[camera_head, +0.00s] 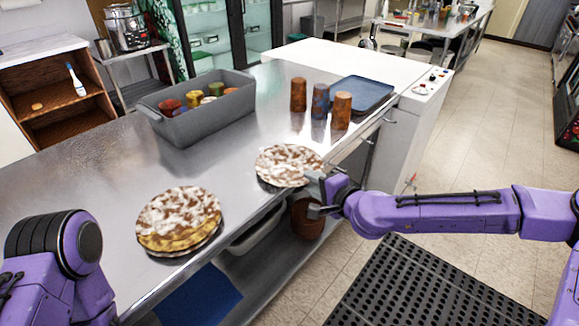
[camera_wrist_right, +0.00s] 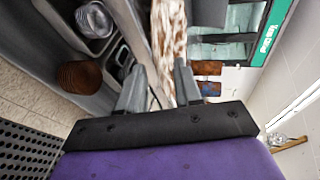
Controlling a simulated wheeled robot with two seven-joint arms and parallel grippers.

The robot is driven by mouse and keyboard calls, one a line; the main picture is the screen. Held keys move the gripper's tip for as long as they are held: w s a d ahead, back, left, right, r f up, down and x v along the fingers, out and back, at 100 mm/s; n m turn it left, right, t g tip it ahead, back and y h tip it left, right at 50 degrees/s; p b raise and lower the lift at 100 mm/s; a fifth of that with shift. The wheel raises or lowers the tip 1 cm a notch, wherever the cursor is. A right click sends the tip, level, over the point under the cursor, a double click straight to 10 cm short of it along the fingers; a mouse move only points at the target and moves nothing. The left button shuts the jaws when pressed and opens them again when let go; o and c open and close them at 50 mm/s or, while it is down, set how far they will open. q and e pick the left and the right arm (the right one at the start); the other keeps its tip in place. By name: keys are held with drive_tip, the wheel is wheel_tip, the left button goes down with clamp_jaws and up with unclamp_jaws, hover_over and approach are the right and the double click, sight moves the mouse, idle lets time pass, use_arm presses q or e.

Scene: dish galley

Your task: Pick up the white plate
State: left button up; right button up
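A round plate with a mottled white and brown face (camera_head: 289,165) lies near the front edge of the steel counter. My right gripper (camera_head: 317,192) is at its near right rim. In the right wrist view, the plate (camera_wrist_right: 168,40) shows between and beyond the two fingertips (camera_wrist_right: 159,80), which stand apart with a gap between them. I cannot tell whether either finger touches the rim. A second mottled round piece (camera_head: 180,217), thicker and yellowish at its side, sits further left on the counter. My left arm shows at the lower left, but its gripper is out of view.
A grey bin (camera_head: 205,125) with several colored cups stands at the back of the counter (camera_head: 90,180). Brown and blue cups (camera_head: 320,100) and a blue tray (camera_head: 362,93) stand at the right. A reddish-brown round object (camera_head: 307,218) is below the counter edge. Counter between the plates is clear.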

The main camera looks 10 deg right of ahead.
drive_tip(key=shift+x, duration=0.85)
drive_tip(key=shift+s, duration=0.1)
drive_tip(key=shift+c, duration=0.6)
clamp_jaws()
